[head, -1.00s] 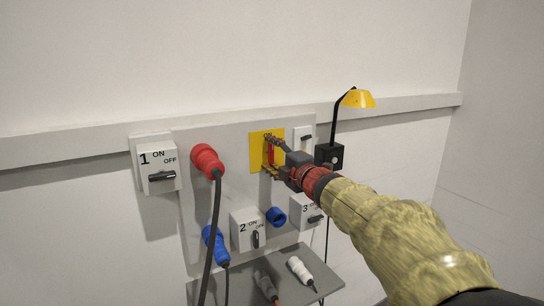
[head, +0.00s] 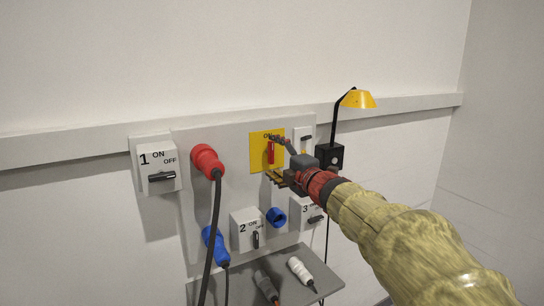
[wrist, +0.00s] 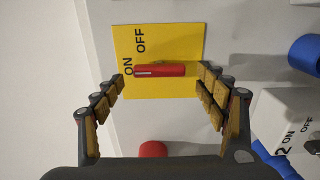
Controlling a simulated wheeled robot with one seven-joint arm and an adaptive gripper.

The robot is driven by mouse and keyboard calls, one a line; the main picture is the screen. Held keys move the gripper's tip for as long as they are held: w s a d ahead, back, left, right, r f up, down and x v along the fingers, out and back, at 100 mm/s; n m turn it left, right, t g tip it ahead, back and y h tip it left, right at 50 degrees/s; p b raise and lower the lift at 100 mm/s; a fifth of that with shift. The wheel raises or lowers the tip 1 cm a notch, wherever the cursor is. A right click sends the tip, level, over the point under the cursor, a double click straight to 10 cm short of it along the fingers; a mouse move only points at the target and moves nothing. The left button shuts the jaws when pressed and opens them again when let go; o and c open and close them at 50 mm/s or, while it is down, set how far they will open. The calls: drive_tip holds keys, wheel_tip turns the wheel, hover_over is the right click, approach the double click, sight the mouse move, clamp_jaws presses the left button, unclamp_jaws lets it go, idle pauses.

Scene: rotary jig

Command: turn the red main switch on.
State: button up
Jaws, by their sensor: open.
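The red main switch (head: 271,152) is a bar handle on a yellow plate (head: 256,160) on the grey wall panel. It stands upright in the head view, its upper end by the ON mark. In the wrist view the red handle (wrist: 160,71) lies level, its left end beside ON, with OFF off to the side. My gripper (head: 274,160) is open in front of the plate, one finger near the handle's top and one below it. In the wrist view my gripper (wrist: 163,80) has a finger beyond each handle end, with nothing held.
Switch box 1 (head: 143,182) and a red plug (head: 207,158) with a black cable are left of the plate. Switch box 2 (head: 239,229), a blue socket (head: 276,217) and switch box 3 (head: 302,222) are below. A yellow lamp (head: 358,99) stands at right.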

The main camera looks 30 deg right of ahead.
drive_tip(key=s, duration=1)
